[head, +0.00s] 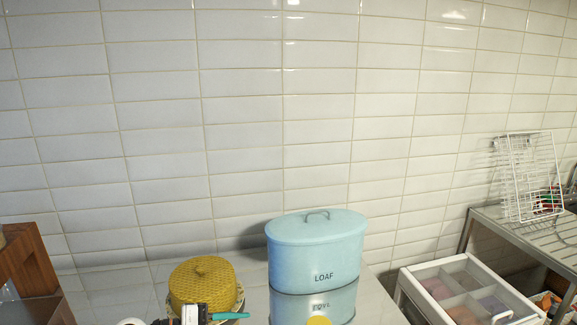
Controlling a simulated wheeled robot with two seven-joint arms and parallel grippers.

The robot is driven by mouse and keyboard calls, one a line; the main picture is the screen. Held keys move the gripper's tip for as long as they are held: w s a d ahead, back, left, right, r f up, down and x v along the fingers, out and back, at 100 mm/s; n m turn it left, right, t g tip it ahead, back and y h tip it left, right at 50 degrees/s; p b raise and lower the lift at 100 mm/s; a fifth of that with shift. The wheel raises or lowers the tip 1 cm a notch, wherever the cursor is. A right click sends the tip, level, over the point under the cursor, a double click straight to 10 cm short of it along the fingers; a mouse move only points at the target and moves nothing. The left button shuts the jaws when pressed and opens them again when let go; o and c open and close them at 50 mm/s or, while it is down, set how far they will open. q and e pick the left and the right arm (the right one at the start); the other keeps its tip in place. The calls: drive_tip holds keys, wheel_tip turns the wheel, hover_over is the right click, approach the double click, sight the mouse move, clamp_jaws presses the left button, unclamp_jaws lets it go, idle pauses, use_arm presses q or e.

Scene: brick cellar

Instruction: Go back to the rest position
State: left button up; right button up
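Neither of my grippers can be made out in the head view. The view looks at a wall of white tiles (240,130) with a grey counter (255,295) below it. A light blue oval bin (315,250) marked LOAF, with a lid and handle, stands on the counter. A second blue container (335,304) with lettering shows in front of or below it. To its left is a yellow woven dome (203,282) on a patterned plate.
A teal-handled item (230,315) and small dark and white items lie at the bottom edge, partly cut off. A brown wooden piece (28,265) stands at left. At right are a white compartment box (465,290) and a white wire rack (527,175) on a metal shelf.

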use_arm(q)
wheel_tip(320, 180, up, 6)
drive_tip(key=a+n+t+y, duration=0.2)
drive_tip(key=n+t, duration=0.7)
drive_tip(key=t, duration=0.3)
drive_tip(key=s+a+f+n+g+y, duration=0.1)
drive_tip(key=s+a+f+n+y, duration=0.4)
drive_tip(key=a+f+n+y, duration=0.7)
drive_tip(key=s+d+f+g, duration=0.1)
drive_tip(key=s+f+g, duration=0.25)
drive_tip(key=s, duration=0.35)
drive_tip(key=s+d+f+n+g, duration=0.1)
drive_tip(key=s+d+f+g, duration=0.1)
drive_tip(key=s+g, duration=0.45)
drive_tip(key=s+d+f+g, duration=0.1)
drive_tip(key=s+f+g, duration=0.2)
drive_tip(key=s, duration=0.6)
wheel_tip(320, 180, down, 31)
drive_tip(key=s+b, duration=0.1)
drive_tip(key=b, duration=0.2)
drive_tip(key=s+a+f+g+b, duration=0.1)
drive_tip(key=s+a+f+g, duration=0.1)
drive_tip(key=s+f, duration=1.4)
drive_tip(key=shift+a+f+y+b, duration=0.15)
drive_tip(key=shift+a+y+b, duration=0.2)
drive_tip(key=shift+a, duration=0.2)
